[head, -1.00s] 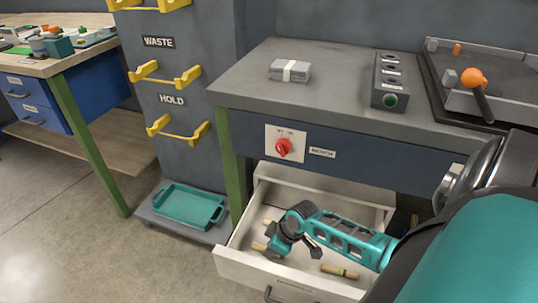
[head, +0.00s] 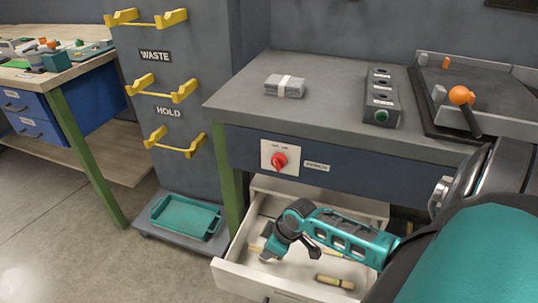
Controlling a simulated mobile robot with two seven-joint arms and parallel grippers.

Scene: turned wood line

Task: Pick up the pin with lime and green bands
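A pale wooden pin (head: 335,282) with darker, greenish bands lies on its side in the open drawer (head: 236,276), right of my gripper. Its exact band colours are too small to make out. Another pale pin (head: 255,248) lies at the drawer's left side, partly hidden by my gripper. My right gripper (head: 270,250) comes in from the right and points down into the drawer, apart from the banded pin. Its fingers are small and partly hidden, so I cannot tell whether it is open or shut. My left gripper is not in view.
The bench top (head: 330,100) above the drawer holds a grey bundle (head: 285,86), a dark block with holes (head: 381,100) and a tray with an orange ball-topped handle (head: 461,96). A teal tray (head: 186,217) sits low on the left, below the yellow hooks (head: 175,142).

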